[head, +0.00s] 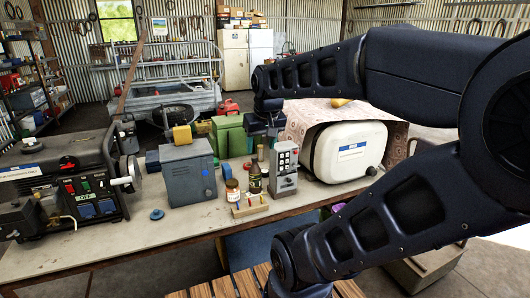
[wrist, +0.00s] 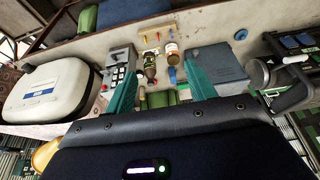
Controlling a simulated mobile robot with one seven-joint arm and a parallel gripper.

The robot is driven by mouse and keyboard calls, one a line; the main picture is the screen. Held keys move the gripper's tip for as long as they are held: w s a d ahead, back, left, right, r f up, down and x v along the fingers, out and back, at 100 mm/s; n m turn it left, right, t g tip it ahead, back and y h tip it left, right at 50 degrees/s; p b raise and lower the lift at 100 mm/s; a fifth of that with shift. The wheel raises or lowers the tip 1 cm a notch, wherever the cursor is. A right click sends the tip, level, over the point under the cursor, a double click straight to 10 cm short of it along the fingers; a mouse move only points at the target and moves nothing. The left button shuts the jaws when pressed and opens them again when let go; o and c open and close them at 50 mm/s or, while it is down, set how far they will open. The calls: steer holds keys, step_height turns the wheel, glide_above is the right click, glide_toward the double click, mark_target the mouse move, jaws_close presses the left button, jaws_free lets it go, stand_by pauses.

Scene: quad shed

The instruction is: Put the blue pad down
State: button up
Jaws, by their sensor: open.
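A small round blue pad (head: 157,214) lies flat on the workbench, left of the grey metal box, near the bench's front. It also shows in the wrist view (wrist: 241,35), to the right of the fingers and apart from them. My gripper (wrist: 162,74) is open, with its two green fingers spread and no pad between them. In the head view my gripper (head: 264,125) hangs above the back of the bench; its fingertips are hard to make out there.
The bench (head: 110,242) holds a grey box (head: 188,174), a jar (head: 232,190), a dark bottle (head: 255,177), a peg rack (head: 250,209), a button box (head: 284,170) and a white case (head: 348,151). A machine (head: 65,180) fills the left. Bare bench surrounds the pad.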

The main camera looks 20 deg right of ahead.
steer(key=s, duration=0.1)
steer(key=s+f, duration=0.1)
steer(key=s, duration=0.1)
steer(key=shift+f+t, duration=0.25)
steer(key=shift+t, duration=0.05)
